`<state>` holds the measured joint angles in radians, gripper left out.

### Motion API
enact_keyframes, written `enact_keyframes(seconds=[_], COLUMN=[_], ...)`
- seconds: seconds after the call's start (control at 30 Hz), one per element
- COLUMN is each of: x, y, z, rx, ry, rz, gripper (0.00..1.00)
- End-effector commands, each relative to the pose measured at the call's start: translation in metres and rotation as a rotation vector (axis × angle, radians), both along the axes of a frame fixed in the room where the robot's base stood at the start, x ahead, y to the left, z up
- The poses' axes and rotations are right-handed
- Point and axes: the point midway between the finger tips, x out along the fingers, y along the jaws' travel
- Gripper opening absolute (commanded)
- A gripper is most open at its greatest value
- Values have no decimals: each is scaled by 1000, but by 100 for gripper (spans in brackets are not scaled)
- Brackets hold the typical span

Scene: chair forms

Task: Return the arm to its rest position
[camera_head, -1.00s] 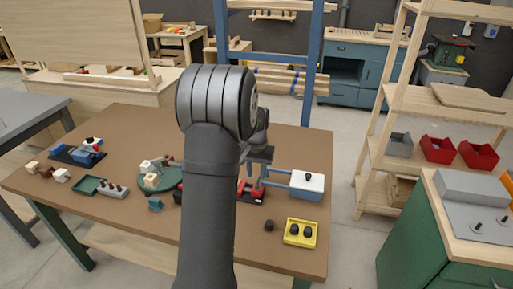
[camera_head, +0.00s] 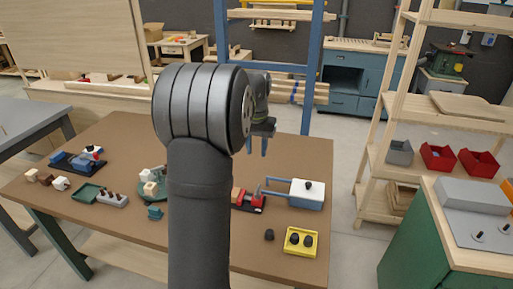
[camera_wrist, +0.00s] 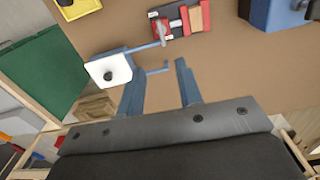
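My gripper (camera_head: 257,148) hangs above the far right part of the brown table (camera_head: 112,128) in the head view. In the wrist view my gripper (camera_wrist: 160,82) shows its two blue-grey fingers spread apart, with only bare table between them. It is open and empty. My dark grey arm stands across the middle of the head view and hides part of the table.
A green round plate (camera_head: 153,190) and small blocks lie left. A blue post (camera_head: 312,75) rises behind.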

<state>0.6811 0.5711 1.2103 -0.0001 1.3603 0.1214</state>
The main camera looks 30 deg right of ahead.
Motion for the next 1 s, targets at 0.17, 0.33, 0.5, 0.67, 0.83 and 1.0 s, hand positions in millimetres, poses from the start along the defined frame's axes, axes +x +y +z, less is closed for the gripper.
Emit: enact_keyframes(seconds=[0.17, 0.33, 0.5, 0.67, 0.83, 1.0], x=[0, 0, 0, 0, 0, -1], y=[0, 0, 0, 0, 0, 0], z=[0, -3, -19, -50, -84, -118], rx=[0, 0, 1, 2, 2, 3], ry=[0, 0, 1, 3, 2, 3], rz=[0, 0, 0, 0, 0, 0], gripper=[33, 33, 33, 33, 33, 33])
